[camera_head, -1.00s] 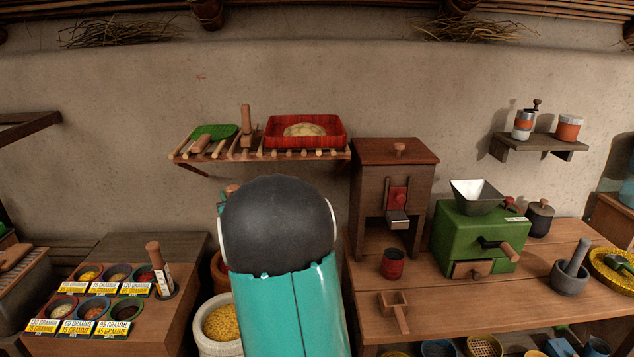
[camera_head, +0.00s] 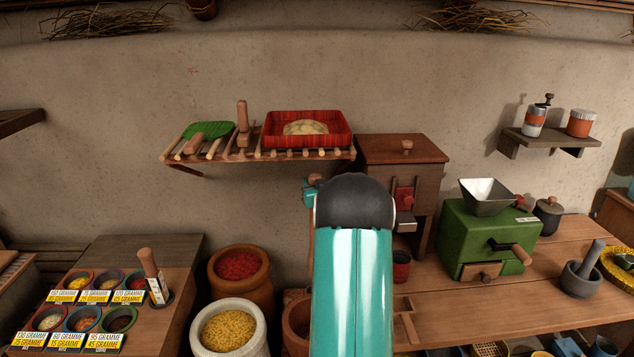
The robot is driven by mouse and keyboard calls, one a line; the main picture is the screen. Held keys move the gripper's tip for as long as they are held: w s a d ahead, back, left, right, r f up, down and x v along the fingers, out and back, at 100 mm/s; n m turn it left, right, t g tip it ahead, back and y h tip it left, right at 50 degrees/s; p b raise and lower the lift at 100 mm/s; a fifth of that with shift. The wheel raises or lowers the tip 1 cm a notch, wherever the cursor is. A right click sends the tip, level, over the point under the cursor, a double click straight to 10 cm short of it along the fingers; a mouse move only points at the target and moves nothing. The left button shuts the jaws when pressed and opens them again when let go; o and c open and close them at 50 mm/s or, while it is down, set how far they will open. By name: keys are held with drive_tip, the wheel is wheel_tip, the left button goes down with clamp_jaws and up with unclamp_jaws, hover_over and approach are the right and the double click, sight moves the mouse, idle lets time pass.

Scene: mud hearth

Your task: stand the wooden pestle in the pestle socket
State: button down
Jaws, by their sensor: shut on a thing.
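My gripper (camera_head: 310,194) shows as a small teal part just left of my dark rounded arm link, in front of the wall below the shelf. It is shut on the wooden pestle (camera_head: 316,180), whose brown top shows above the jaws. A thin strip of brown wood shows below them, and my arm hides the rest. I cannot clearly make out the pestle socket. Another upright wooden piece (camera_head: 242,115) stands on the slatted wall shelf.
Pots of yellow grain (camera_head: 228,330) and red grain (camera_head: 238,266) stand on the floor. A green mill (camera_head: 486,240) and a stone mortar (camera_head: 582,283) stand on the right table (camera_head: 440,300).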

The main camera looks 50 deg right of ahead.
wheel_tip(320, 180, down, 16)
drive_tip(key=shift+f, duration=0.2)
idle(1.9)
drive_tip(key=shift+s+f, duration=0.1)
drive_tip(key=shift+f, duration=0.05)
drive_tip(key=c, duration=0.9)
unclamp_jaws()
drive_tip(key=shift+f, duration=0.1)
drive_tip(key=v, duration=1.4)
